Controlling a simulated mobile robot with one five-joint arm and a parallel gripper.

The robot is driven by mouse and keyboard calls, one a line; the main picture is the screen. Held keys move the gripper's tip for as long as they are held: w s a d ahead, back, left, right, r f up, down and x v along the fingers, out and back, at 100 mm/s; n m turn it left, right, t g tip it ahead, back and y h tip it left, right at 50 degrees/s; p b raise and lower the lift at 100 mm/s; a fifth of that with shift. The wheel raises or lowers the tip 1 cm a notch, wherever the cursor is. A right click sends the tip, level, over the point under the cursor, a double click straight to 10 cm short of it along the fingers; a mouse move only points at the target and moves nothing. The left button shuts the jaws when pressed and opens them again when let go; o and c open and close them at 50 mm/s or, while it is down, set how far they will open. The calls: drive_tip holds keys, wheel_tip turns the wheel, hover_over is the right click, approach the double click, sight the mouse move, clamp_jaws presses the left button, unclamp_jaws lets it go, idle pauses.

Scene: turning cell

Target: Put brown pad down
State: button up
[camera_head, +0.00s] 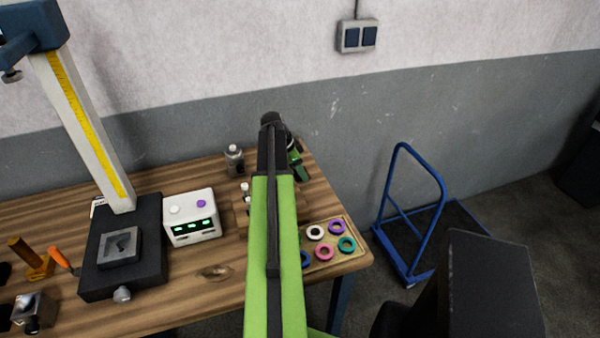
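My green and black arm reaches from the bottom of the view over the right part of the wooden table. Its dark far end, with my gripper (297,165), is near the table's back right edge. The fingers are mostly hidden behind the arm, so I cannot tell whether they are open or hold anything. I cannot make out a brown pad for certain. A brown wooden piece (240,218) lies on the table just left of my arm and is partly hidden by it.
A white box with green displays (190,215) and a dark-based stand (125,245) are on the wooden table (215,283). A tray of coloured rings (350,264) lies at the right edge. A grey canister (234,160) stands at the back. A blue trolley (440,180) stands right.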

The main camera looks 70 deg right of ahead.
drive_tip(key=shift+o, duration=1.4)
drive_tip(key=shift+r, duration=0.1)
drive_tip(key=shift+r+p, duration=0.25)
drive_tip(key=shift+p, duration=0.1)
drive_tip(key=p+v, duration=1)
drive_tip(key=v, duration=0.1)
drive_tip(key=shift+r+p, duration=0.35)
drive_tip(key=shift+p, duration=0.05)
drive_tip(key=shift+w, duration=0.1)
